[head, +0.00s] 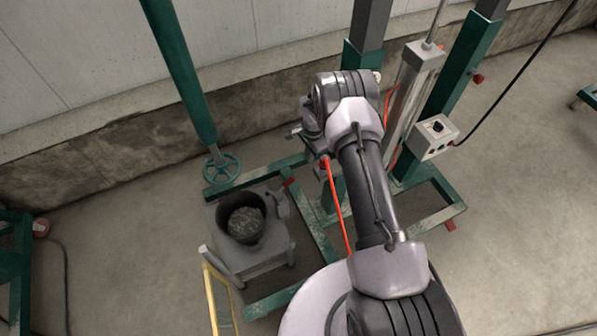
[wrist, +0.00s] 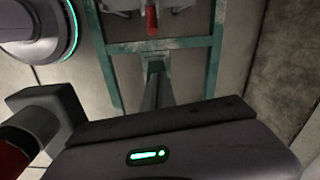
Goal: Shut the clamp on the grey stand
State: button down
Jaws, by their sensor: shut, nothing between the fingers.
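The grey stand (head: 262,268) is low, at the lower left of centre in the head view. It bears a dark pot (head: 222,226) with a rough grey lump inside. A small upright grey part at the pot's right side (head: 279,206) may be the clamp; whether it is open or shut I cannot tell. My gripper (head: 296,132) is shut and empty, above and behind the stand in the picture, apart from it. In the wrist view a dark housing with a green light fills the bottom; the fingertips are not clear, and I make out neither stand nor clamp.
A green frame (head: 283,297) runs beside and behind the stand, with a handwheel (head: 222,168) at the back. A yellow frame (head: 212,300) stands at front left. A control box (head: 433,137) and posts stand at right. An orange hose (head: 337,205) hangs beside my arm.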

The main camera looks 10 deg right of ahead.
jog(key=a+f+b, duration=0.4)
jog(key=f, duration=0.4)
jog(key=shift+s+f, duration=0.35)
jog(key=shift+s, duration=0.1)
jog(key=shift+r, duration=0.15)
